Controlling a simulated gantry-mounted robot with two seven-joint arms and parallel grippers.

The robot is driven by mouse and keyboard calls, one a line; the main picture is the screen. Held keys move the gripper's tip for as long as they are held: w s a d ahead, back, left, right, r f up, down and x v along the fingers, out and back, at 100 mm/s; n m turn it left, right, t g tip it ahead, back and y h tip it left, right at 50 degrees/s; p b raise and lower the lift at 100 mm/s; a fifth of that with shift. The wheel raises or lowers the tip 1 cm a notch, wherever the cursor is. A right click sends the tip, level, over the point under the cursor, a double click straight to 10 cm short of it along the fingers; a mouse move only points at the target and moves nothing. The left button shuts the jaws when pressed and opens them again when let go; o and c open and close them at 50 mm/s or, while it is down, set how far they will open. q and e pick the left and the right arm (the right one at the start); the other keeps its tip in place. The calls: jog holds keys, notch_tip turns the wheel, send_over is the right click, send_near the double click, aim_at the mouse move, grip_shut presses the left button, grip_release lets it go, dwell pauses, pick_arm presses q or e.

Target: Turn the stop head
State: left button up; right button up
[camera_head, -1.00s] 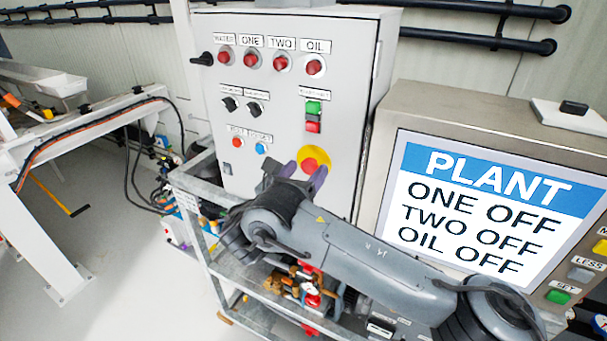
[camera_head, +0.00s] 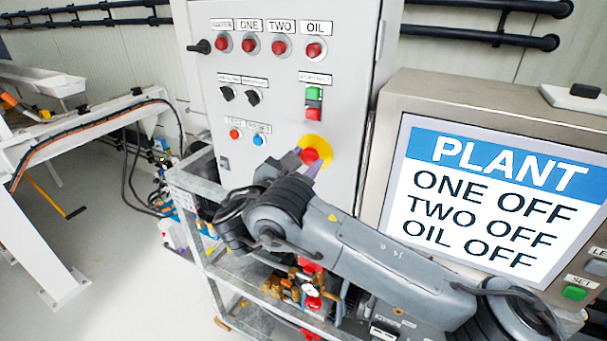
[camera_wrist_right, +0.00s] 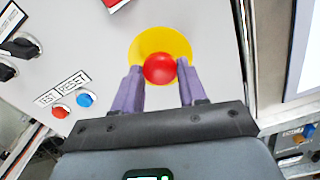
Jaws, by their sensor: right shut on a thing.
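The stop head is a red mushroom button (camera_head: 308,157) on a round yellow plate (camera_head: 319,147), low on the right of the grey control cabinet's front. In the right wrist view the red head (camera_wrist_right: 160,69) sits between the tips of the two purple fingers. My right gripper (camera_head: 304,162) reaches up to it from below and is shut on the head, one finger on each side. In the wrist view the right gripper (camera_wrist_right: 161,78) hides none of the head's face. My left gripper is in neither view.
The cabinet (camera_head: 270,110) carries red lamps, black selector switches, a green and red push-button pair (camera_head: 313,103), and red and blue test and reset buttons. A screen (camera_head: 480,200) reading PLANT stands right. A metal frame cart (camera_head: 190,178) with pump parts is below my arm.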

jog(key=o, duration=1.1)
jog(key=shift+v, duration=5.3)
